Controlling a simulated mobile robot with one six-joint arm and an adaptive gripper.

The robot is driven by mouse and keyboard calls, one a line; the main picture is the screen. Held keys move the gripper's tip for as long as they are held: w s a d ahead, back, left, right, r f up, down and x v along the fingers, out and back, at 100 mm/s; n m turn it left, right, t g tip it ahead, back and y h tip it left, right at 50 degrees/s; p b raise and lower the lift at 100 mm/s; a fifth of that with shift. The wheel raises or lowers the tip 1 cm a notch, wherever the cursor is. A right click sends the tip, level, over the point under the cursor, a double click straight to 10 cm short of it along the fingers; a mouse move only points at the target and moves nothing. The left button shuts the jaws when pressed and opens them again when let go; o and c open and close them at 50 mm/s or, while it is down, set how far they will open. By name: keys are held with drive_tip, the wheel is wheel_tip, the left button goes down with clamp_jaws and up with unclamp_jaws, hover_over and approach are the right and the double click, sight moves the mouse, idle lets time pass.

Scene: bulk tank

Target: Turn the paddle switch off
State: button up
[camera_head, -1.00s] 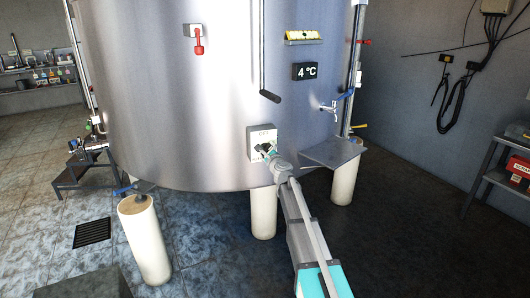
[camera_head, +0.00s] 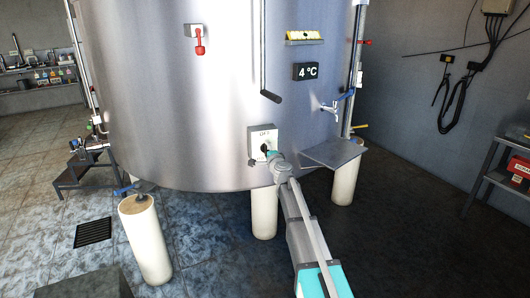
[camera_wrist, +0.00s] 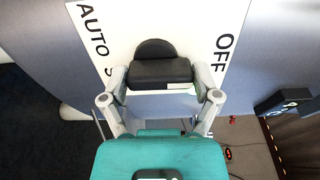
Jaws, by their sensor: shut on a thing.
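The paddle switch is a white plate (camera_head: 255,138) low on the front of the steel tank, with OFF printed at its top in the head view. Its black paddle (camera_wrist: 158,62) sits in the middle of the plate in the wrist view. There AUTO reads at the upper left and OFF at the upper right, and part of another label is hidden. My gripper (camera_wrist: 160,78) has one grey finger on each side of the paddle and is shut on it. In the head view my gripper (camera_head: 269,153) covers the plate's lower right part.
The steel tank (camera_head: 170,100) fills the middle, with a 4 °C display (camera_head: 306,71), a red-handled valve (camera_head: 199,47) and a tap (camera_head: 330,107) on it. A grey ledge (camera_head: 335,152) juts out just right of my gripper. White legs (camera_head: 145,240) stand below.

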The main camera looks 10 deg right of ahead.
drive_tip(key=shift+a, duration=0.15)
drive_tip(key=o, duration=1)
drive_tip(key=shift+c, duration=0.2)
drive_tip(key=shift+s, duration=0.1)
drive_tip(key=s+d, duration=0.1)
drive_tip(key=s, duration=1)
drive_tip(key=shift+s+d, duration=0.35)
drive_tip(key=shift+d, duration=0.05)
